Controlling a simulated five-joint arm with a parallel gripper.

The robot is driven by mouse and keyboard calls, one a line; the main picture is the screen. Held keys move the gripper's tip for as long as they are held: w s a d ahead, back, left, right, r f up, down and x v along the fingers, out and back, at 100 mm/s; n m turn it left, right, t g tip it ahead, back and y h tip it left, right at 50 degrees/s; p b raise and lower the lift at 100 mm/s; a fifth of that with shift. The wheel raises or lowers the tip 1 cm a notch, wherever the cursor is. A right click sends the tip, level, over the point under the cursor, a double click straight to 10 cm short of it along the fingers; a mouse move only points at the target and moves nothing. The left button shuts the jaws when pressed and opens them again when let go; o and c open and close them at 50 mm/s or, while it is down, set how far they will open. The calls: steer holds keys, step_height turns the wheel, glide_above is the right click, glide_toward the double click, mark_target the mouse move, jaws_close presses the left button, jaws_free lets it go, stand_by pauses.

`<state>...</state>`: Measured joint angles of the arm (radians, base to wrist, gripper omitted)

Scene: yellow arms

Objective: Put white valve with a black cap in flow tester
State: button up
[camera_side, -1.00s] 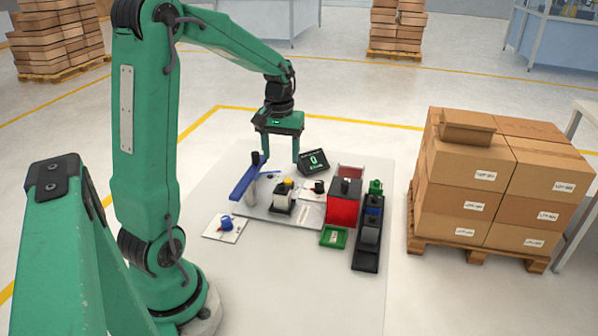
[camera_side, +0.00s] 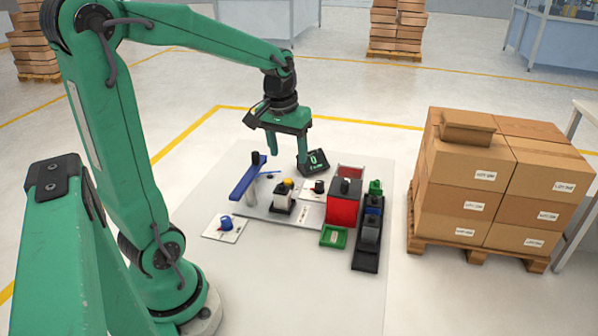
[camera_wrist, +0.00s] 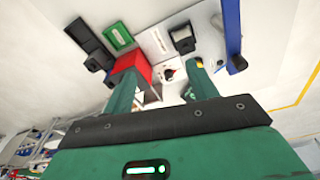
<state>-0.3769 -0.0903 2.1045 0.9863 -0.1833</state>
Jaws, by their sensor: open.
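A small part with a black cap (camera_side: 319,187), which looks like the white valve, sits on a pale card right of centre. In the wrist view, the black-capped part (camera_wrist: 168,74) shows between my fingers. The flow tester seems to be the pale base plate (camera_side: 250,211) with a dark display (camera_side: 317,160) reading 0. A white block (camera_side: 283,200) in a dark holder stands on it, with a yellow cap (camera_side: 288,183) just behind. My gripper (camera_side: 288,161) is open and empty, above and behind these parts. It also shows in the wrist view (camera_wrist: 163,80).
A blue bar (camera_side: 245,181) with a black knob stands left. A blue part (camera_side: 226,223) sits on a card in front. A red box (camera_side: 341,210), green tray (camera_side: 334,237) and black rack (camera_side: 366,258) stand right. Stacked cartons (camera_side: 465,180) are farther right. The front mat is clear.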

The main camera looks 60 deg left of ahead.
steer(key=s+d+r+m+t, duration=0.3)
steer(key=s+d+m, duration=0.3)
steer(key=s+d, duration=0.3)
steer(key=shift+s+d+r+t+h, duration=0.35)
steer(key=shift+d+t, duration=0.25)
steer(key=shift+d, duration=1.25)
